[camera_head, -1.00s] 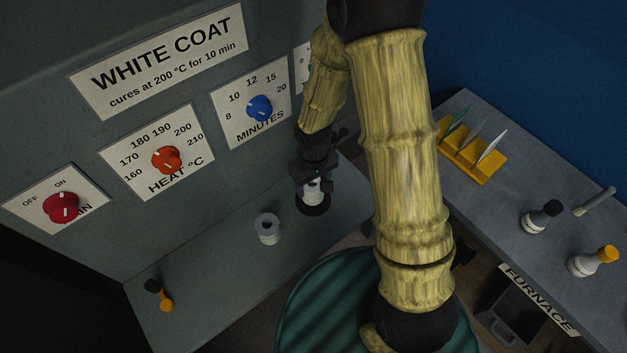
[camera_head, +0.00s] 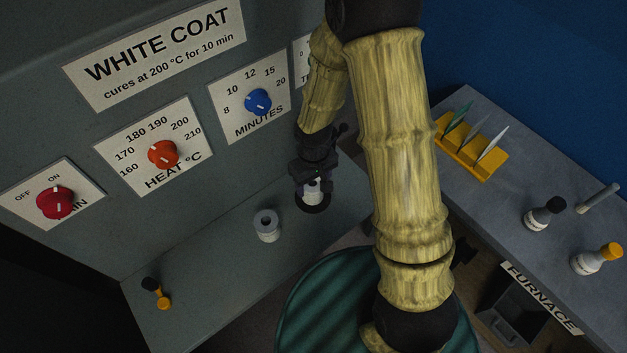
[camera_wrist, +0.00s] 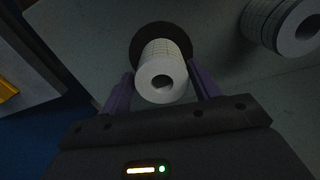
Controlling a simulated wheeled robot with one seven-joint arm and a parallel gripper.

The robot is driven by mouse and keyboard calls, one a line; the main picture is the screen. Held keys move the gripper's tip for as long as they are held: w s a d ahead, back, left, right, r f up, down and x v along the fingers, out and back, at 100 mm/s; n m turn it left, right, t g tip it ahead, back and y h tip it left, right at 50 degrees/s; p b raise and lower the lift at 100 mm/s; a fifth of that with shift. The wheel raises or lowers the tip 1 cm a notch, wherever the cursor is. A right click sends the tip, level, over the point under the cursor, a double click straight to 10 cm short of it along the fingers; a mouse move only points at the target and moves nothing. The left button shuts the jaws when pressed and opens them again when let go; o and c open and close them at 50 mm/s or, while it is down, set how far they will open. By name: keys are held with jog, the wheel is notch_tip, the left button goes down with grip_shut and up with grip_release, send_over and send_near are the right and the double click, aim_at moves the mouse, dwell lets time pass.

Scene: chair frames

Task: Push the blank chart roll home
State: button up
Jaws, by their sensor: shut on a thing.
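A white paper roll with a hollow core (camera_wrist: 163,80) stands on or in a round black piece (camera_wrist: 147,40) on the grey ledge. In the head view the roll (camera_head: 312,187) is partly covered by my gripper (camera_head: 311,182). My gripper (camera_wrist: 160,92) is shut on this roll, with a purple finger on each side. A second white roll (camera_head: 266,226) stands alone on the ledge to the left; in the wrist view this roll (camera_wrist: 284,24) shows lined markings. I cannot tell how deep the held roll sits.
The grey panel above the ledge carries a red knob (camera_head: 55,203), an orange knob (camera_head: 163,154) and a blue knob (camera_head: 258,101). A small yellow and black item (camera_head: 160,293) is at the ledge's left end. A bench (camera_head: 500,200) with bottles and a yellow rack (camera_head: 472,153) stands right.

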jog(key=o, duration=1.1)
jog(key=shift+c, duration=0.2)
jog(key=shift+r, duration=0.1)
notch_tip(320, 180, up, 17)
jog(key=b, duration=0.1)
jog(key=s+d+f+m+t, duration=0.2)
jog(key=s+d+m, duration=0.3)
jog(key=d, duration=0.6)
jog(key=shift+s+d+m+t, duration=0.3)
jog(key=shift+s, duration=0.3)
